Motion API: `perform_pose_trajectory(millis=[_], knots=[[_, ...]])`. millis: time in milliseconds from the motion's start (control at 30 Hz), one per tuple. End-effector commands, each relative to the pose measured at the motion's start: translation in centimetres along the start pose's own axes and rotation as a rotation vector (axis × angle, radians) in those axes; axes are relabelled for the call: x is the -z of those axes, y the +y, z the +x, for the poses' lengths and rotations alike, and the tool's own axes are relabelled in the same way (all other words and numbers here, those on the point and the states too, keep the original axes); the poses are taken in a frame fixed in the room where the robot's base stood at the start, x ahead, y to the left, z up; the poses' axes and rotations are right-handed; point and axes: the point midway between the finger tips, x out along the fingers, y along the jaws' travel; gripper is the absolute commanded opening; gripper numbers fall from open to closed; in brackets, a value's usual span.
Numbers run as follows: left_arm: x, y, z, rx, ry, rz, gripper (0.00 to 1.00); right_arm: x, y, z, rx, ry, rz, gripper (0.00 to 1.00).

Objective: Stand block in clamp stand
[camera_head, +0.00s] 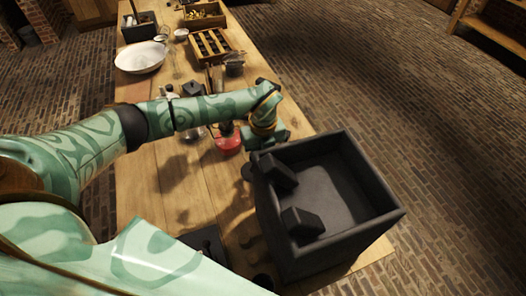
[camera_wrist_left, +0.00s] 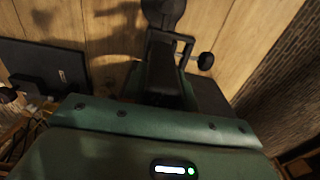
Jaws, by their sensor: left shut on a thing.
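My left gripper reaches over the table from the left in the head view (camera_head: 264,149). Its green body fills the bottom of the left wrist view. There it is shut on a dark block (camera_wrist_left: 163,68), which is hard to separate from the dark fingers. Just beyond the block is a dark rounded part (camera_wrist_left: 163,10), and a black knob (camera_wrist_left: 205,61) on a thin bracket sits to its right. These look like the clamp stand, but I cannot tell whether the block touches it. My right gripper is not in view.
A large dark open box (camera_head: 378,222) stands at the table's near right, close to my gripper, with two dark blocks (camera_head: 301,222) at its left side. A red-based vessel (camera_head: 228,142) stands left of the gripper. Wooden crates (camera_head: 212,46) and a white basin (camera_head: 141,57) are farther back.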

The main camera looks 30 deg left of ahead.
Motion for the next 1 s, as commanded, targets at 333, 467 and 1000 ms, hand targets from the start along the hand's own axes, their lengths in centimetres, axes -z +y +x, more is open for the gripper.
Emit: perform_pose_trajectory(millis=[333, 467, 1000], knots=[[0.0, 0.0, 0.9, 0.000, 0.001, -0.001, 0.00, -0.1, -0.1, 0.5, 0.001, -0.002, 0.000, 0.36], [0.0, 0.0, 1.3, 0.000, 0.000, -0.001, 0.00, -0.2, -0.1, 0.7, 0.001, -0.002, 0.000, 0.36], [0.0, 0.0, 2.6, 0.000, 0.000, 0.000, 0.00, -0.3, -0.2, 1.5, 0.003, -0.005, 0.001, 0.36]])
